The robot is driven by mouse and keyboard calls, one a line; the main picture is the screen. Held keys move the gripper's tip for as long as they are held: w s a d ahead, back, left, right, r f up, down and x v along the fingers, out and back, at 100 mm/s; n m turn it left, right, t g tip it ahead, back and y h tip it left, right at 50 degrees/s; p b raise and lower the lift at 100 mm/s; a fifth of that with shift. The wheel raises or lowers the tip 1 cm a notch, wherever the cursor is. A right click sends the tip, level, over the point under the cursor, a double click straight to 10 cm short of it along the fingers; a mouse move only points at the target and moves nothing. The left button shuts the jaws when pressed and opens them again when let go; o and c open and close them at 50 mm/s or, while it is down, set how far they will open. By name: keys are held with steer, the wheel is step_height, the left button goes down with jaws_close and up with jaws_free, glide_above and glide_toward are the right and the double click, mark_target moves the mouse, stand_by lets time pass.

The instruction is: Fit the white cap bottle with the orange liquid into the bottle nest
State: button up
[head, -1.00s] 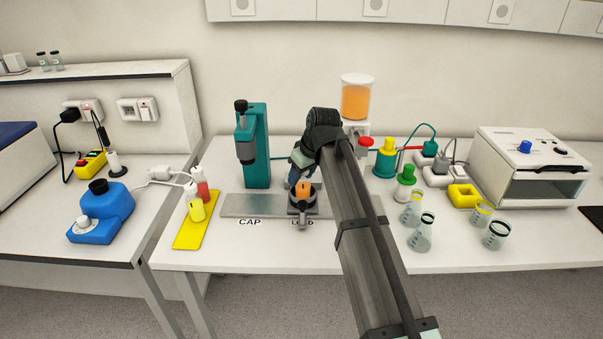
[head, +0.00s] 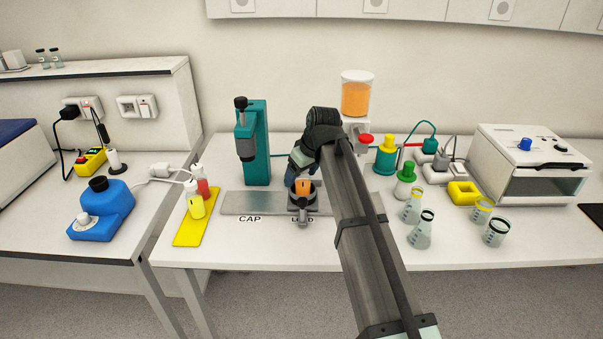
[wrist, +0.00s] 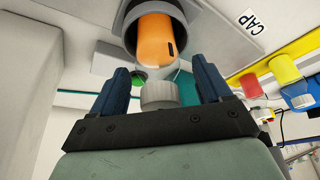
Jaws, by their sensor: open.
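The bottle with orange liquid (head: 302,186) stands in the round dark bottle nest (head: 302,202) at the LOAD mark of the grey plate. In the wrist view the orange bottle (wrist: 156,42) has its lower end inside the nest's ring (wrist: 130,28); how deep it sits is hidden. Its pale white-grey cap (wrist: 158,95) lies between the blue fingers of my gripper (wrist: 163,88). The fingers are open, with a gap on both sides of the cap.
A teal capping press (head: 253,145) stands left behind the plate (head: 240,203). A yellow mat (head: 190,232) with yellow and red bottles lies left. An orange dispenser (head: 357,97) stands behind my arm; several beakers (head: 421,230) stand right. The front table edge is clear.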

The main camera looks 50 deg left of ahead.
steer(key=shift+r, duration=0.1)
steer(key=v, duration=1.3)
steer(key=shift+r, duration=0.3)
